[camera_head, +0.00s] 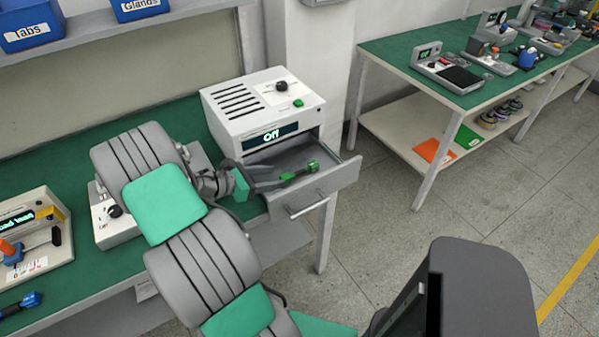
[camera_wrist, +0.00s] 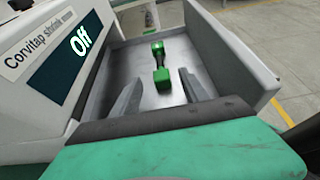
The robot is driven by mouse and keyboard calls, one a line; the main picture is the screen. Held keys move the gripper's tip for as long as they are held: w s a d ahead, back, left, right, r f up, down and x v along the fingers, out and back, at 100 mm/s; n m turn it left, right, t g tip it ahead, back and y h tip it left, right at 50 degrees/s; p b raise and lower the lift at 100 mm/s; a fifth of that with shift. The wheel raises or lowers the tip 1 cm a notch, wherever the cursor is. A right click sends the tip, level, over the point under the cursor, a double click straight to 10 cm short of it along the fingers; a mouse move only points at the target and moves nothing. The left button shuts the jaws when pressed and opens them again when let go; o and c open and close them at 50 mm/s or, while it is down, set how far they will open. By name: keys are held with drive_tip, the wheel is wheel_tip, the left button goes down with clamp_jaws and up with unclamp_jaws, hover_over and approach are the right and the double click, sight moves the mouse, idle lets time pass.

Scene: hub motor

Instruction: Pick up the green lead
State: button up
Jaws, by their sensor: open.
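The green lead (camera_head: 299,172) lies in the open drawer (camera_head: 340,172) of a white machine; it has green ends and a dark middle. In the wrist view the green lead (camera_wrist: 160,64) lies on the grey drawer floor, its length pointing away from me. My gripper (camera_wrist: 158,95) is open, with one finger on each side of the lead's near end and space between. In the head view my gripper (camera_head: 268,182) reaches into the drawer from the left, by the lead's left end. I cannot tell how high the fingertips are above the drawer floor.
The white machine (camera_head: 262,105) with an "Off" display stands behind the drawer. The drawer walls enclose the gripper. A grey box (camera_head: 108,220) with a knob and a tester (camera_head: 35,235) stand on the green bench at left. Another bench (camera_head: 400,45) is at back right.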

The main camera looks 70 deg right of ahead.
sight(284, 176)
drive_tip(key=x, duration=0.4)
drive_tip(key=shift+s+d+f, duration=0.2)
drive_tip(key=shift+f, duration=0.15)
clamp_jaws()
